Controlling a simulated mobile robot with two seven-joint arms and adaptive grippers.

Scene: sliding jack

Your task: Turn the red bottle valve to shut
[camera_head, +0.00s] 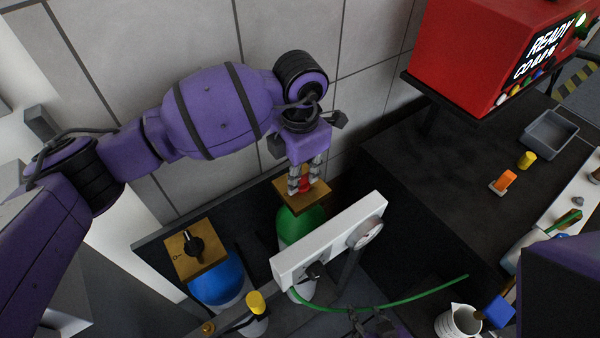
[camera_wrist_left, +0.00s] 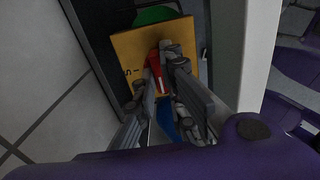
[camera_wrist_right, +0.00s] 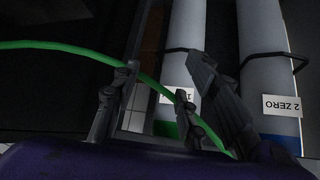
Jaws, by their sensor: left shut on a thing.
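The red valve handle (camera_head: 304,187) sits on a yellow plate (camera_head: 288,198) atop the green-topped bottle (camera_head: 301,228). In the left wrist view the red handle (camera_wrist_left: 154,72) lies between the fingers, over the yellow plate (camera_wrist_left: 132,50) with partly hidden lettering. My left gripper (camera_head: 306,181) reaches down from above and is shut on the handle; its fingers hide part of it. My right gripper (camera_wrist_right: 165,66) is low in the head view, mostly out of sight; its fingers stand apart in the right wrist view, with a green hose (camera_wrist_right: 60,45) passing behind them.
A blue-topped bottle (camera_head: 218,283) with a black knob (camera_head: 193,246) stands to the left. A white panel (camera_head: 330,240) with a gauge (camera_head: 367,233) stands in front of the green-topped bottle. A dark bench (camera_head: 450,150) and red machine (camera_head: 470,55) are at right.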

